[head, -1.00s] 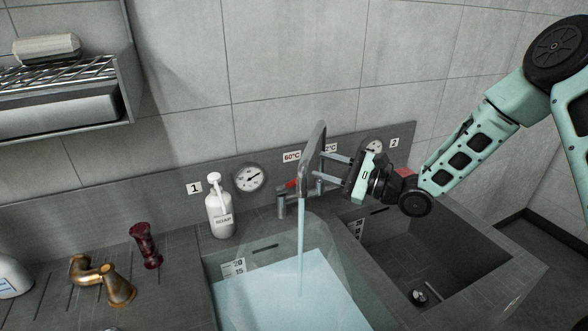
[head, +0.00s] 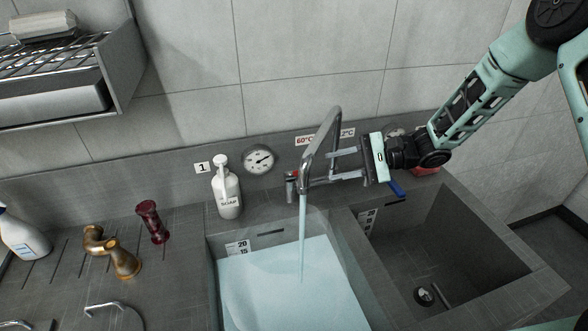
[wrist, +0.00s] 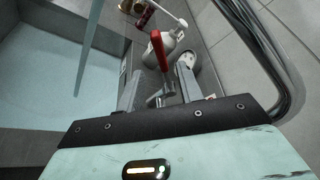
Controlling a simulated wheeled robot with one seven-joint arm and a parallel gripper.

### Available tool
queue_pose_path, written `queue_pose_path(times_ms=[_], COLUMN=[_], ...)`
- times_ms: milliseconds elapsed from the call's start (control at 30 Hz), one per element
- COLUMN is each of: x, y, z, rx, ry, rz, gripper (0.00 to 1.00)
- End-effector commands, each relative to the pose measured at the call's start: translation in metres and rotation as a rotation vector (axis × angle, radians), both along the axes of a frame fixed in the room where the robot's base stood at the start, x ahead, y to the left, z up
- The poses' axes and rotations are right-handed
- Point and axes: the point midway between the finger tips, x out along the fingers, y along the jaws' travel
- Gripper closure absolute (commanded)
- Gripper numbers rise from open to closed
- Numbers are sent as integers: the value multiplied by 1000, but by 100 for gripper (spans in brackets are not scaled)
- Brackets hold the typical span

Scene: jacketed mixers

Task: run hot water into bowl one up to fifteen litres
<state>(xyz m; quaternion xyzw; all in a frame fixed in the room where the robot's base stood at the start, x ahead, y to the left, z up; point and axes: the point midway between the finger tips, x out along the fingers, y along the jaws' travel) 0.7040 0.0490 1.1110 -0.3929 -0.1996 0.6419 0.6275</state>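Bowl one (head: 212,275) is the left basin, under the plate marked 1 (head: 202,167). Pale blue water (head: 285,285) stands in it, its surface close to the 15 mark on the level scale (head: 237,248); the exact reading is too small to tell. A stream (head: 302,235) runs from the spout (head: 328,135) into this bowl. My gripper (head: 308,168) is at the tap behind the spout, fingers pointing left. In the wrist view its fingers (wrist: 158,90) are apart, with the red lever (wrist: 160,50) between and just beyond them. I cannot tell whether they touch it.
The right basin (head: 445,255) looks empty, with a drain (head: 425,296). A blue lever (head: 396,187) shows below my gripper. A soap bottle (head: 227,190) and a dial (head: 258,160) are left of the tap. A brass fitting (head: 112,250) and a dark red object (head: 152,222) lie farther left.

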Motion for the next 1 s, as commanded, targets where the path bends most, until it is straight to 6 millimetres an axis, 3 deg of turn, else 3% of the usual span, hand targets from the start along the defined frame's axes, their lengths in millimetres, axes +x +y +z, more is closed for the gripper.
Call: queue_pose_path(times_ms=[300,500,700,967,1000], x=[6,9,11,11,11], y=[64,93,105,107,106], z=[-14,-23,-27,-28,-28], rx=[1,1,-1,-1,-1], ry=[1,0,-1,-2,-2], rz=[2,1,0,-2,-2], gripper=[64,64,64,64,69])
